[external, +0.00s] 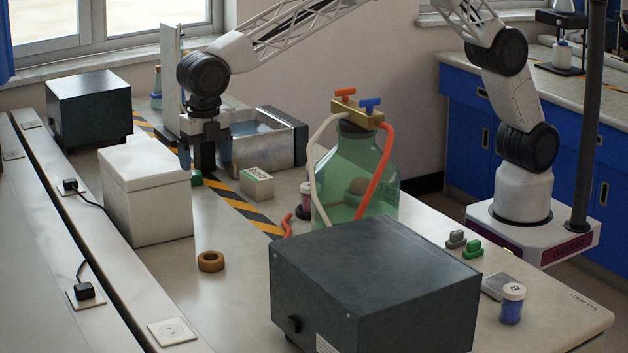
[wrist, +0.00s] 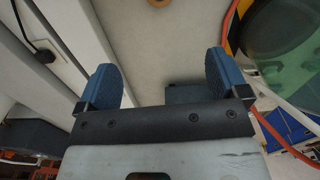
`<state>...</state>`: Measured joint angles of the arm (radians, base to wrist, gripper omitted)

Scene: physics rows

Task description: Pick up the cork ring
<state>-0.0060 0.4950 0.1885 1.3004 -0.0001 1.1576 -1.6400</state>
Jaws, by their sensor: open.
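The cork ring (external: 211,261) is a small brown ring lying flat on the bench, in front of the white box in the external view. In the wrist view only part of the cork ring (wrist: 158,2) shows, cut off at the top edge. My gripper (external: 205,168) is open above the bench, behind and to the right of the white box, well apart from the ring. In the wrist view my gripper's two blue fingers (wrist: 162,84) are spread, with nothing between them.
The white box (external: 150,200) stands left of the ring. A large dark box (external: 375,290) stands to its right. A green glass bottle (external: 352,170) with tubes stands behind that. A small labelled block (external: 257,184) sits right of my gripper. Bare bench surrounds the ring.

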